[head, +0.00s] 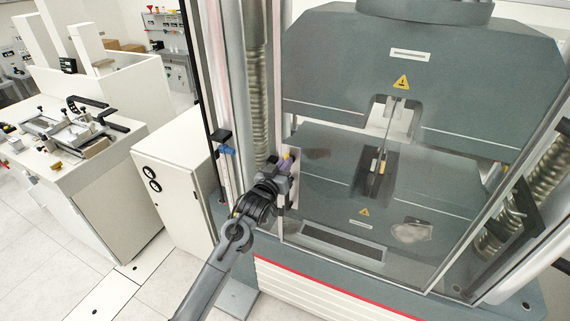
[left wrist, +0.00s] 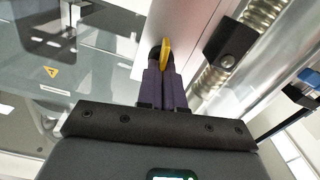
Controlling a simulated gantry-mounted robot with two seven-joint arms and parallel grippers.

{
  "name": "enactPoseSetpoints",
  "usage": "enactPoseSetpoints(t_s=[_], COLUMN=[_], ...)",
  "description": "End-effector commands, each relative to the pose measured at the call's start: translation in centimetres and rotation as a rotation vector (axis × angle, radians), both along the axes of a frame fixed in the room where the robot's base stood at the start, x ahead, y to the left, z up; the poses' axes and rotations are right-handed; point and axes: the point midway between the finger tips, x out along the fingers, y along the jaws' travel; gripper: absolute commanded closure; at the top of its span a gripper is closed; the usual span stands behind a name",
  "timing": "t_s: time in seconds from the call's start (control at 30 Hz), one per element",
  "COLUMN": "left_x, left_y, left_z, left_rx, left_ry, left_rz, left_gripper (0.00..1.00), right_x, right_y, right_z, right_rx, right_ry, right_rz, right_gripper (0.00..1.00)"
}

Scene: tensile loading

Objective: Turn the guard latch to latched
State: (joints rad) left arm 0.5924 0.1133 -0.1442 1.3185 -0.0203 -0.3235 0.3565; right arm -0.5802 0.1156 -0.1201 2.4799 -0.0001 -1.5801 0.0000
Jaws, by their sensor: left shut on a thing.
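The guard latch is a small yellow lever (head: 288,156) at the left edge of the clear guard (head: 330,200), on a pale upright frame strip. In the left wrist view the yellow lever (left wrist: 166,52) stands nearly upright between and above my fingertips, with a dark round hub behind it. My left gripper (head: 283,163) is at the latch, its purple fingers (left wrist: 163,82) shut on the lever. The fingers hide the lever's lower part. My right gripper is not in view.
The grey testing machine (head: 350,150) with its upper and lower blocks stands behind the guard. A black bracket (left wrist: 232,43) sits on the frame beside the latch, near a ribbed screw column (head: 256,80). A bench with a fixture (head: 70,130) is at left.

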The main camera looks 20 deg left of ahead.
Motion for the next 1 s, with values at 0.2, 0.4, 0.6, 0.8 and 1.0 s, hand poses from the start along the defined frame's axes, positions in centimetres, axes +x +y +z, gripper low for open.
enactPoseSetpoints(t_s=[0.2, 0.4, 0.6, 0.8, 1.0], left_x=[0.0, 0.0, 0.0, 0.0, 0.0], left_y=[0.0, 0.1, 0.3, 0.3, 0.4], left_z=[0.1, 0.1, 0.0, -0.1, -0.2], left_rx=[-0.195, -0.384, -0.575, -0.765, -0.952], left_ry=[0.016, 0.030, 0.044, 0.060, 0.074], left_rz=[0.000, 0.000, 0.000, 0.000, 0.000], left_gripper=[1.00, 1.00, 1.00, 1.00, 1.00], right_x=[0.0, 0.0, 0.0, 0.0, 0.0], right_y=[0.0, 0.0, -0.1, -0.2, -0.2], right_z=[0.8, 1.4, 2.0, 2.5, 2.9], right_rx=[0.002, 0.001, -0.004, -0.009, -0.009], right_ry=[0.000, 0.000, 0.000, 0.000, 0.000], right_rz=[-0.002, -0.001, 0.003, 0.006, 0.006], right_gripper=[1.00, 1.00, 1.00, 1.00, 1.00])
